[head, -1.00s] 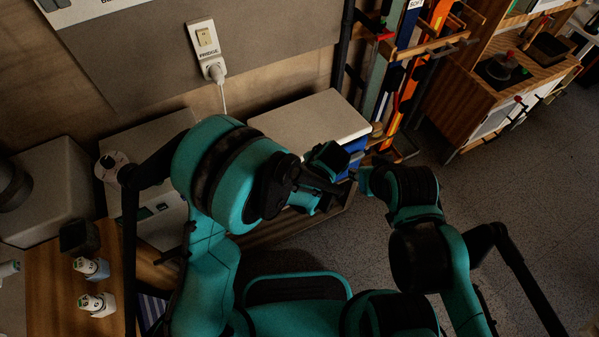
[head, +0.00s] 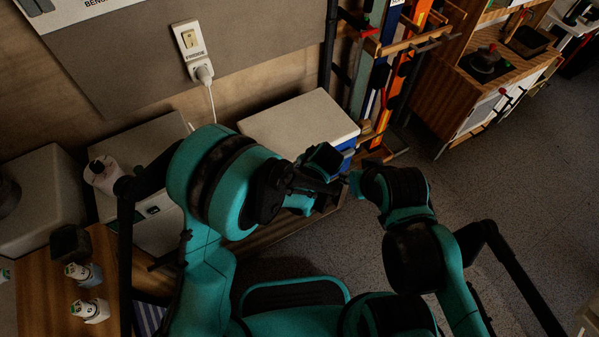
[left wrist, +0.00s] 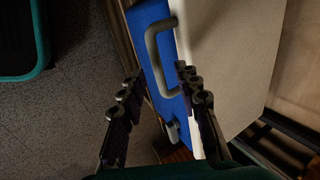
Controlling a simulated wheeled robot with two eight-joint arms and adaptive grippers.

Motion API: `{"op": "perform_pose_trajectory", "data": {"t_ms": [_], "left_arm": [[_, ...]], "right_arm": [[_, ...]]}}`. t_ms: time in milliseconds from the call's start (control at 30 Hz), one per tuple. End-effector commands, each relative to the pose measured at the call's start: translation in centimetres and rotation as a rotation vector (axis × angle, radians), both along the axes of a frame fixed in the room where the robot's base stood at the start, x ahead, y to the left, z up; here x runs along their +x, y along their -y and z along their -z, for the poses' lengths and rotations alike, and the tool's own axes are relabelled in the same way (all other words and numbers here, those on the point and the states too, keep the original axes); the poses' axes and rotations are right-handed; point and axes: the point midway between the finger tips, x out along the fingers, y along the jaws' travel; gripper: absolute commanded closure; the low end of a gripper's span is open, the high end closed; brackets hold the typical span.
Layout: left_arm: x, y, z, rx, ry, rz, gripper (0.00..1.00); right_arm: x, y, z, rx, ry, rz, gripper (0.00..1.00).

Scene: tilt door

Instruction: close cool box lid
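The cool box has a pale grey-white lid (head: 298,120) and a blue body (head: 347,146). The lid looks down flat on the box, though my left arm hides its near-left part. In the left wrist view the lid (left wrist: 232,55) fills the right side, beside the blue wall (left wrist: 147,28) with its grey handle (left wrist: 153,55). My left gripper (left wrist: 158,80) is open there, its fingers apart in front of the blue wall and lid edge, apparently holding nothing. My right arm's end (head: 360,183) is close to my left gripper in the head view; its fingers are not clear.
A wall socket with a plug (head: 204,75) is behind the box. A rack of upright boards (head: 385,75) stands right of it. A grey box (head: 140,150) and a wooden table with small bottles (head: 90,310) are left. Floor (head: 520,170) is open to the right.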

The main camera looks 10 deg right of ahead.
Motion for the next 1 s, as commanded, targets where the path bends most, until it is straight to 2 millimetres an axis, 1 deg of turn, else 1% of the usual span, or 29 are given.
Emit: {"op": "perform_pose_trajectory", "data": {"t_ms": [33,100,200,300,433,900,1000], "left_arm": [[-0.5,0.2,-0.9,0.001,0.0,0.002,0.67],[-1.0,0.4,-1.9,0.0,0.0,0.001,0.67],[-1.6,0.6,-3.2,0.001,0.0,0.002,0.67],[-1.9,0.8,-4.0,0.001,-0.001,0.0,0.67],[-2.1,0.8,-4.4,0.001,0.0,0.0,0.67],[-2.1,0.8,-4.3,0.0,0.0,-0.001,0.67],[-2.0,0.2,-4.9,-0.013,0.001,-0.018,0.67]], "right_arm": [[0.0,0.0,0.0,0.0,0.0,0.0,0.66],[0.0,0.0,0.0,0.0,0.0,0.0,0.66],[0.0,0.0,0.0,0.0,0.0,0.0,0.66],[0.0,0.0,0.0,0.0,0.0,0.0,0.66],[0.0,0.0,0.0,0.0,0.0,0.0,0.66],[0.0,0.0,0.0,0.0,0.0,0.0,0.66],[0.0,0.0,0.0,0.0,0.0,0.0,0.66]]}}
